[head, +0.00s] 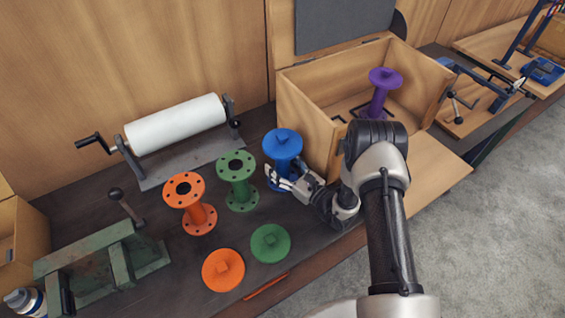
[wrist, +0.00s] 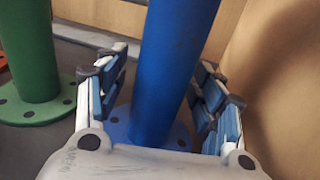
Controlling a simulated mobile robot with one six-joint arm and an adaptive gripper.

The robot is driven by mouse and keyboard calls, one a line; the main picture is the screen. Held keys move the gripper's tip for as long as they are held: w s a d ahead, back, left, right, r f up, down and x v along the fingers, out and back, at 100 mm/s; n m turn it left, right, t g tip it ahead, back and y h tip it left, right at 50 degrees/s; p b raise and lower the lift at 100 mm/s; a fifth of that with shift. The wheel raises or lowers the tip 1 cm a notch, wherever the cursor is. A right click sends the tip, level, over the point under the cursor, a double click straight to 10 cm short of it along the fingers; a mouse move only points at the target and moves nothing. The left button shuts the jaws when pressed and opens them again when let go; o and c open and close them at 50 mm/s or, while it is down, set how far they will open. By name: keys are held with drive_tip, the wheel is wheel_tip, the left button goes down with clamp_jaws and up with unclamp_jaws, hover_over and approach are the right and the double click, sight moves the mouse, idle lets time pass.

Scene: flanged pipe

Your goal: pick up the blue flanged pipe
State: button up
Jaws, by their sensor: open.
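The blue flanged pipe (head: 283,146) stands upright on the dark bench, with a blue cap on its top flange, just left of the wooden box. My gripper (head: 277,177) is at its lower part, reaching in from the right. In the wrist view the blue pipe (wrist: 170,70) rises between the two open fingers of my gripper (wrist: 165,95), with its round bottom flange on the bench below. I see a gap beside the pipe on the left; contact on the right is hard to tell.
A green flanged pipe (head: 238,180) stands close left, and an orange one (head: 190,203) beyond it. Green (head: 270,243) and orange (head: 223,270) caps lie in front. The wooden box (head: 310,128), holding a purple pipe (head: 380,92), is close on the right. A paper roll (head: 175,124) is behind left.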

drive_tip(key=shift+c, duration=0.4)
clamp_jaws()
idle(0.4)
